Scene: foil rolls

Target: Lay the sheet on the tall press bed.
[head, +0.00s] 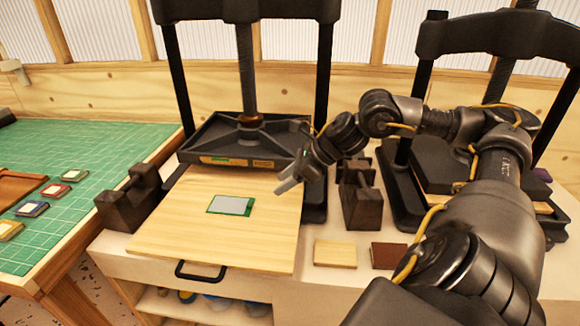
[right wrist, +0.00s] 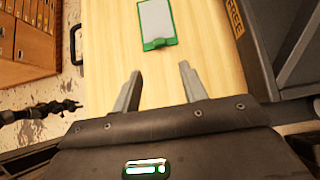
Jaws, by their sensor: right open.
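The sheet (head: 230,205) is a pale grey rectangle with a green border. It lies flat on the light wooden bed board (head: 260,245) that extends forward from the left press (head: 240,135), whose dark plate is raised above the board's back. The sheet also shows near the top of the right wrist view (right wrist: 157,22). My right gripper (head: 284,181) is open and empty above the board's right side, apart from the sheet, to its right and a little behind it. Its two fingers also show in the right wrist view (right wrist: 158,85). My left gripper is not in view.
Dark blocks stand left (head: 130,200) and right (head: 362,197) of the board. A second press (head: 500,35) stands at the right, partly hidden by my right arm. A pale (head: 335,253) and a brown tile (head: 388,256) lie in front. A green mat (head: 85,180) holds several small framed pieces.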

